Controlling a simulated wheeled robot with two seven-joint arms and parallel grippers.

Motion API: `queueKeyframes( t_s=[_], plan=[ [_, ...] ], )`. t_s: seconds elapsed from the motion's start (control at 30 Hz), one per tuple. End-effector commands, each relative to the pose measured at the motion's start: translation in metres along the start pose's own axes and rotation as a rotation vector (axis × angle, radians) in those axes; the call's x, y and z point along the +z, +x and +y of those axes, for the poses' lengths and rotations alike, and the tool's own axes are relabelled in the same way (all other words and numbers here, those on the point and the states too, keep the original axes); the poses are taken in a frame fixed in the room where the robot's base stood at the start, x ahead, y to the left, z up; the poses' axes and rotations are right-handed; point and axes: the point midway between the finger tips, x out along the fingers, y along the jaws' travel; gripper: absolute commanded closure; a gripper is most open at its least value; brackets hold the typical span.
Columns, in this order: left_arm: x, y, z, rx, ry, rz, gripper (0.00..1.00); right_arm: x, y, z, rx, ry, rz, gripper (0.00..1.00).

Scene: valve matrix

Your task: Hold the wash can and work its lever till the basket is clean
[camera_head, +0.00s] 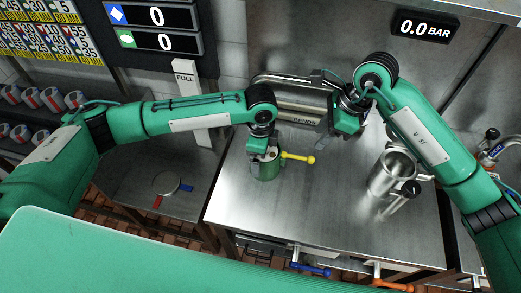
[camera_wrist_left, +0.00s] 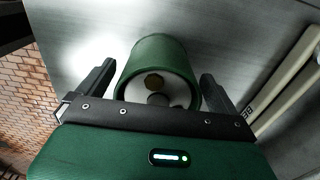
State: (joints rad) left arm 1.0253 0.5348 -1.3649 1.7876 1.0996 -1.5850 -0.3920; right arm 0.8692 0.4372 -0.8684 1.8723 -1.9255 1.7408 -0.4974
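A green can (camera_head: 265,170), which I take as the wash can, stands on the steel table. A yellow lever with a round knob (camera_head: 309,160) sticks out to its right. My left gripper (camera_head: 263,151) is directly over the can. In the left wrist view, its open fingers (camera_wrist_left: 158,88) lie on either side of the can (camera_wrist_left: 160,52), with gaps. A small brownish round part and a grey one show at the can's pale end; I cannot tell whether either is the basket. My right gripper (camera_head: 329,130) is farther back and right, apart from the lever; its finger state is unclear.
A steel vessel (camera_head: 392,173) with a dark-knobbed handle stands right of the can. A bent pipe and a grey box (camera_head: 300,116) are behind. Blue (camera_head: 311,270) and orange (camera_head: 390,285) handles are at the table's front edge. The table front is clear.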

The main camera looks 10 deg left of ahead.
Motion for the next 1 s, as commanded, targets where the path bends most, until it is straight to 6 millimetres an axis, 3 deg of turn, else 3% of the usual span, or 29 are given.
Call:
queueKeyframes(
  t_s=[0.03,0.23,0.27,0.47,0.6,0.67,1.0],
  plan=[
    [0.000,0.000,0.000,0.000,0.000,0.000,0.14,0.000,0.000,0.000,0.000,0.000,0.000,0.64],
    [0.000,0.000,0.000,0.000,0.000,0.000,0.53,0.000,0.000,0.000,0.000,0.000,0.000,0.64],
    [0.000,0.000,0.000,0.000,0.000,0.000,0.55,0.000,0.000,0.000,0.000,0.000,0.000,0.64],
    [0.000,-0.001,0.000,0.000,0.000,0.000,0.55,0.000,0.000,0.000,0.000,0.000,0.000,0.64],
    [0.000,-0.001,0.000,-0.001,0.000,0.000,0.55,-0.004,0.004,0.001,-0.010,0.016,-0.020,0.91],
    [0.000,-0.001,0.000,-0.001,0.000,0.000,0.55,-0.008,0.007,0.003,-0.022,0.034,-0.043,1.00],
    [0.000,-0.001,0.000,-0.001,0.000,0.001,0.55,-0.013,0.013,0.006,-0.053,0.073,-0.103,1.00]
  ],
)
